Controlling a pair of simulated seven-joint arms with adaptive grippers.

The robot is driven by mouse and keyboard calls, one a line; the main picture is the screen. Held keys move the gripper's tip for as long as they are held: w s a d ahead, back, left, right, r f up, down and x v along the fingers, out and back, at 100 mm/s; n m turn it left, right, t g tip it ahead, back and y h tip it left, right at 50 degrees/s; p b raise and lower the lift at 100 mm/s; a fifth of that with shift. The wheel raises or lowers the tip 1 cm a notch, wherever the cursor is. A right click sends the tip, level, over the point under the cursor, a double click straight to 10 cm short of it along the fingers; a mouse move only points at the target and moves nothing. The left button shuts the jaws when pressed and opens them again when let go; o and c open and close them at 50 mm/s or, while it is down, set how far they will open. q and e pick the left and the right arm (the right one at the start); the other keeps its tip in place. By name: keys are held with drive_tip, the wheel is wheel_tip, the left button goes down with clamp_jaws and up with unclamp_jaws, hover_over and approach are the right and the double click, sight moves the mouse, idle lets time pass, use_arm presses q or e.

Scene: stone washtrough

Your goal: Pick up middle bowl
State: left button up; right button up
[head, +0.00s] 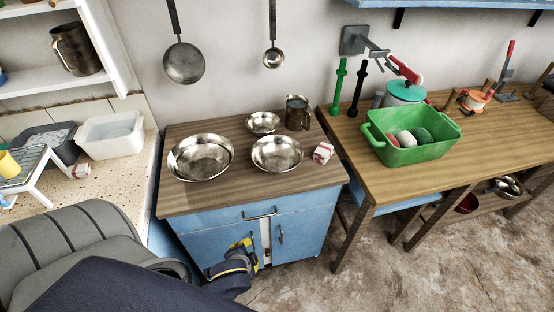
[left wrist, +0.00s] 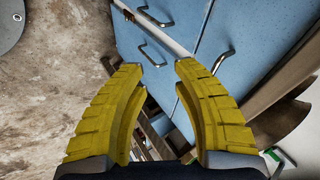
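Three shiny metal bowls stand on the wooden top of a blue cabinet in the head view. A large bowl (head: 201,157) is at the left, a medium-sized bowl (head: 277,153) is at the right, and a small bowl (head: 263,122) is behind, between them in left-right position. All look empty. My left gripper (head: 247,253) is low in front of the cabinet doors, below the top and apart from the bowls. In the left wrist view its yellow fingers (left wrist: 160,68) are spread with nothing between them. My right gripper is not in view.
The blue cabinet (head: 215,242) has protruding metal handles, also visible in the left wrist view (left wrist: 156,18). A brown metal mug (head: 297,113) and a red-and-white carton (head: 323,152) stand beside the bowls. A green tub (head: 425,150) is on the right table. Ladles hang above.

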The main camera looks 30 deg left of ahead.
use_arm(q)
drive_tip(key=w+a+r+m+t+h, duration=0.15)
drive_tip(key=w+r+t+h, duration=0.5)
drive_tip(key=w+r, duration=1.15)
drive_tip(key=w, duration=0.3)
drive_tip(key=shift+w+d+f+n, duration=0.1)
drive_tip(key=shift+w+f+n, duration=0.15)
drive_tip(key=shift+x, duration=3.5)
drive_tip(key=shift+w+r, duration=0.1)
drive_tip(key=shift+c, duration=0.3)
clamp_jaws()
